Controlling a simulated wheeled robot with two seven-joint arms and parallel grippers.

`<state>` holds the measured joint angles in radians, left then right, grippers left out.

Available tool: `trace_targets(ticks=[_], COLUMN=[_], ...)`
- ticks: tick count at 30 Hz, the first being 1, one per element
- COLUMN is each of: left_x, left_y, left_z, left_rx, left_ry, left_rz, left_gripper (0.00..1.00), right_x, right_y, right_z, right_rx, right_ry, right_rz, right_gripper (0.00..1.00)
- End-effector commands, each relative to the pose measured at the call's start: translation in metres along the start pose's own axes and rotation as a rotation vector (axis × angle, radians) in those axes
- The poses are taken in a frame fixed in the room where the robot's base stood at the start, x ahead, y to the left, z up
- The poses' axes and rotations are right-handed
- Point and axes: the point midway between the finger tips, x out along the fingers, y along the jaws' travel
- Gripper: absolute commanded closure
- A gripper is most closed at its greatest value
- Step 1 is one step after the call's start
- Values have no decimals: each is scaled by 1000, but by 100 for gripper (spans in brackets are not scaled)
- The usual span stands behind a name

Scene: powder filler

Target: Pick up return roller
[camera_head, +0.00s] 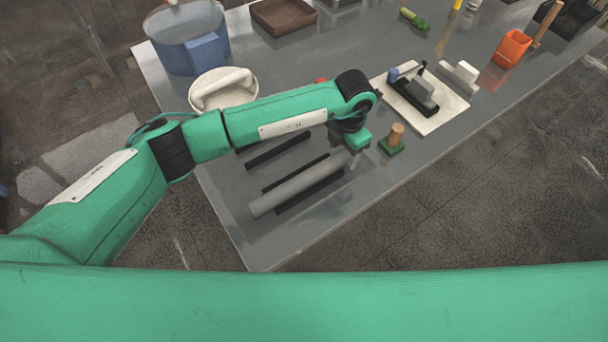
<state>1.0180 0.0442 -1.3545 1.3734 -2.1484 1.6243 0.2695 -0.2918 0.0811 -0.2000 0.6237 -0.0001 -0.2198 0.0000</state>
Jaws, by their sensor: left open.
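The return roller (295,188) looks like a long grey cylinder. It lies on dark rails on the grey table (225,215), slanting up to the right. My left arm reaches in from the left, and its gripper (352,150) is over the right end of the roller. The gripper is open; its fingers are small and partly hidden by the wrist, so I cannot tell whether they touch the roller. My right gripper is not in view.
A wooden peg on a green base (391,145) stands just right of the gripper. A white board (436,112) with a black device lies beyond it. A white bucket (222,92) and a blue container (190,45) stand behind the arm. The table's front edge is near the roller.

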Motion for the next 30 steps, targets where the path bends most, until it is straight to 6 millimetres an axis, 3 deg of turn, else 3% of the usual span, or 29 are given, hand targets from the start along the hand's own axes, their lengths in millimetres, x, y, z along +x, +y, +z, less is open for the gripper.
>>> trace_targets(ticks=[6,13,23,30], left_x=[22,24,23,22], left_y=[0,0,0,1], left_z=[-1,0,0,0], left_rx=[-1,0,0,0], left_ry=[2,0,0,0], left_rz=[0,1,1,1], left_gripper=[39,39,100,100], right_x=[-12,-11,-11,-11], right_y=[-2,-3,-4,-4], right_z=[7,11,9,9], right_rx=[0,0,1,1], right_ry=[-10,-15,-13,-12], right_rz=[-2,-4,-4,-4], right_gripper=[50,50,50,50])
